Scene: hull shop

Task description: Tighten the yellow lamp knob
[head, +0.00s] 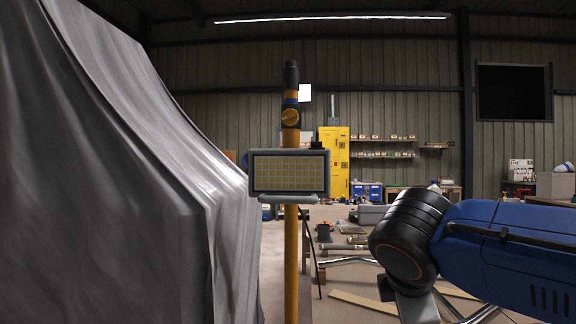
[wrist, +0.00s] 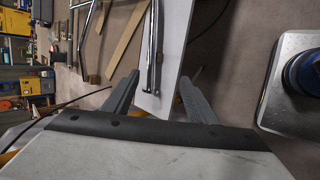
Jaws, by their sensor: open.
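The lamp (head: 290,174) is a grey box with a gridded, yellowish panel, mounted across the yellow post. My gripper (wrist: 158,92) shows in the wrist view with its two grey fingers spread apart and nothing between them. It points towards the floor area and is clear of the knob. I cannot make out the knob in the wrist view. The gripper's fingers are not visible in the head view.
A large grey draped cover (head: 130,170) fills the left, close to the lamp. Planks (head: 366,304) and metal pipes (head: 350,261) lie on the floor behind and right of the post. A yellow cabinet (head: 334,160) stands at the back wall. Space directly around the knob looks open.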

